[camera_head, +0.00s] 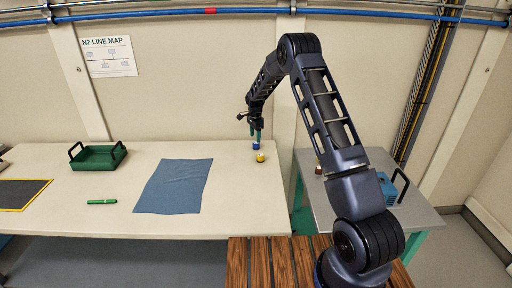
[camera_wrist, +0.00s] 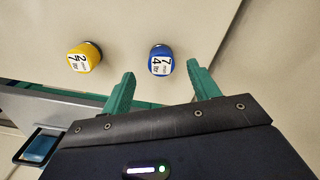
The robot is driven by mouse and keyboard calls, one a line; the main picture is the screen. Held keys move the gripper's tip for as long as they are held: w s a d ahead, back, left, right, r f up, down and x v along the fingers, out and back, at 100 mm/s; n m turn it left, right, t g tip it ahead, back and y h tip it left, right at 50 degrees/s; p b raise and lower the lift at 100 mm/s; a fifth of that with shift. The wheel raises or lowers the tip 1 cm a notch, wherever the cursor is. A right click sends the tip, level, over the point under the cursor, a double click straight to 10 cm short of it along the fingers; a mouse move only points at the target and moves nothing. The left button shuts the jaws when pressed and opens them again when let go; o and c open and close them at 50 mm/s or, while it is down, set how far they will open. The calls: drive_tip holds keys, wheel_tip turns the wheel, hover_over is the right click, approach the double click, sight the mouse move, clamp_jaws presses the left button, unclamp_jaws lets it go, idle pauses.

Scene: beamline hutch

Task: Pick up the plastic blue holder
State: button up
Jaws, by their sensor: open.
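The blue holder (camera_head: 256,146) is a small round piece with a white top on the white table, near its right back part. In the wrist view it (camera_wrist: 160,60) shows a label on its top and lies just beyond and between the two green fingertips. My gripper (camera_head: 256,134) is above the holder in the head view, partly in front of it. In the wrist view my gripper (camera_wrist: 160,82) is open with nothing between its fingers. A gap to the holder shows there.
A yellow holder (camera_head: 260,157) stands close in front of the blue one; it is left of it in the wrist view (camera_wrist: 84,57). A blue cloth (camera_head: 174,187), green marker (camera_head: 102,202) and green tray (camera_head: 97,163) lie further left. A grey side table (camera_head: 419,217) stands at right.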

sight(256, 143)
drive_tip(key=shift+w+d+f, duration=0.1)
drive_tip(key=shift+f, duration=1.35)
drive_tip(key=shift+w+d+f, duration=0.1)
drive_tip(key=shift+f, duration=1.35)
drive_tip(key=shift+s, duration=0.1)
drive_tip(key=shift+c, duration=0.4)
drive_tip(key=c, duration=1)
